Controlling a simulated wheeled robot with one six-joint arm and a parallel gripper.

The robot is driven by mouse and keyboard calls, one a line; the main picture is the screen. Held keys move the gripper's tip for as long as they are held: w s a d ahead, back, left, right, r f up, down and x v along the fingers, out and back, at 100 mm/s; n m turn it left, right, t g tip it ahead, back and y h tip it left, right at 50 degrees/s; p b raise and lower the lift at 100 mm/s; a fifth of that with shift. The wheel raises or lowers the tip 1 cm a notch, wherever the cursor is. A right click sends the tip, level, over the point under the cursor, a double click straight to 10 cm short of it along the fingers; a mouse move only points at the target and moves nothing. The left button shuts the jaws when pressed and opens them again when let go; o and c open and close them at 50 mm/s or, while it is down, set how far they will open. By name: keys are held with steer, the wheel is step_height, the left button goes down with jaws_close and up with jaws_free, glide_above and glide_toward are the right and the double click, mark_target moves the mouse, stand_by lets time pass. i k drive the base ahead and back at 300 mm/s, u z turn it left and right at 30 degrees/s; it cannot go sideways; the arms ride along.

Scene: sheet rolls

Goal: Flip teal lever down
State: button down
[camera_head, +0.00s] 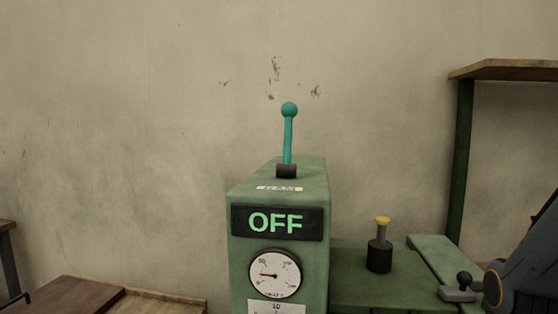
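The teal lever (288,136) stands nearly upright, with a round ball knob at its top. It rises from a dark base (286,171) on top of a green machine box (316,204). A black display (275,221) on the box's front reads OFF in green letters.
A round gauge (274,274) sits below the display. A wooden shelf (510,69) stands at right, a brown tabletop (70,297) at lower left. The space around the lever is clear.

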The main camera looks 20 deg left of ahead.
mark_target(288, 110)
steer(key=z, duration=0.4)
steer(key=k, duration=0.3)
steer(key=u, duration=1.25)
